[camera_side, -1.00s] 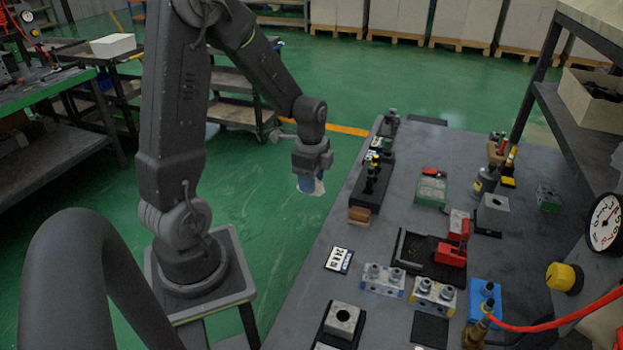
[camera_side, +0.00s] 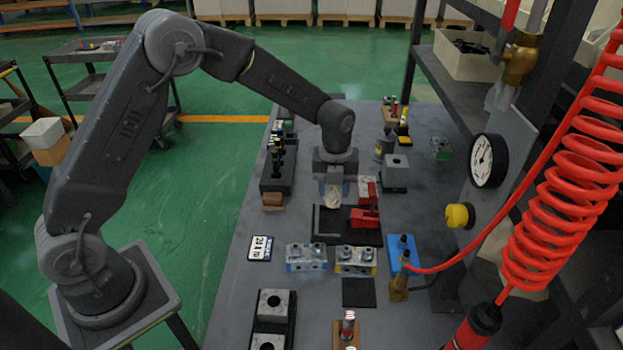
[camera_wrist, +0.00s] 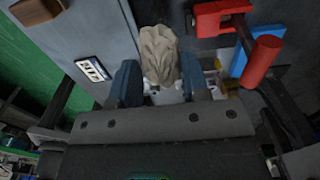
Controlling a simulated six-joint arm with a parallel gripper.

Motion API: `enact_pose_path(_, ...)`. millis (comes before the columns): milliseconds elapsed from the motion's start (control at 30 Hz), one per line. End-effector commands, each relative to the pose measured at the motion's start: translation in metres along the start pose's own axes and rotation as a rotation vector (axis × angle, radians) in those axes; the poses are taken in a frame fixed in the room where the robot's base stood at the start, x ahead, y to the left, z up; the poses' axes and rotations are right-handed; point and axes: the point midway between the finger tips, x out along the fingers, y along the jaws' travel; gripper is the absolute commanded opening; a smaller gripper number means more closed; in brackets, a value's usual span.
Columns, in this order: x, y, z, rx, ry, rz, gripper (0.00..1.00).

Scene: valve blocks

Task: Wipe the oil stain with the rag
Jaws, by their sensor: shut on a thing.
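My gripper (camera_side: 334,186) is shut on a crumpled beige rag (camera_side: 333,198). It is over the bench, by the red clamp (camera_side: 366,210) and the black plate (camera_side: 345,238). In the wrist view the rag (camera_wrist: 158,52) is pinched between the blue fingers of my gripper (camera_wrist: 160,80) and sticks out beyond them. I cannot tell whether the rag touches the surface below. I cannot pick out the oil stain for certain; the rag and gripper hide part of the plate area.
Two valve blocks (camera_side: 306,258) (camera_side: 355,261) stand in front of the plate. A blue block (camera_side: 403,251) with a red hose is to the right. A label card (camera_side: 260,248) lies at left. A black rack (camera_side: 277,178) stands at the bench's left edge. Bare bench lies left of the plate.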

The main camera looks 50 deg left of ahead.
Motion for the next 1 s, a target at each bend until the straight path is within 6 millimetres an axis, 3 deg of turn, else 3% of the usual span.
enact_pose_path(467, 0.005, 0.0, 0.0, 0.004, 0.0, 0.0, 0.23)
enact_pose_path(1000, 0.054, 0.0, 0.0, 0.003, 0.0, 0.0, 0.23)
